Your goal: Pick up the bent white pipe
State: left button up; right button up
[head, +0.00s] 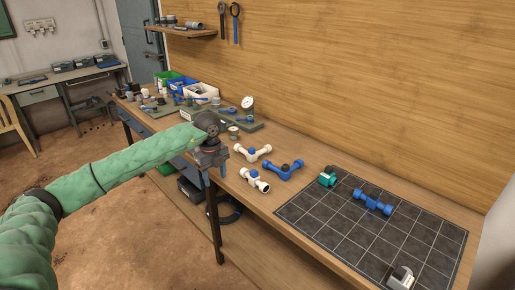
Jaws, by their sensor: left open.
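A bent white pipe (253,154) lies on the wooden bench, its two arms meeting at an angle. My left gripper (213,174) points down at the bench's front edge, just left of the pipe and apart from it. It is open, and nothing shows between its fingers. Its fingertips are small and hard to make out against the bench edge. My right gripper is out of view.
A blue bent pipe (283,171) and a white fitting with blue (256,180) lie close to the right and front. A dark gridded mat (345,235) holds a blue fitting (373,202), a green part (327,176) and a grey-white part (401,278). A gauge (247,103) stands behind.

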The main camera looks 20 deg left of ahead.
aim_at(252, 156)
jog(key=i, duration=1.05)
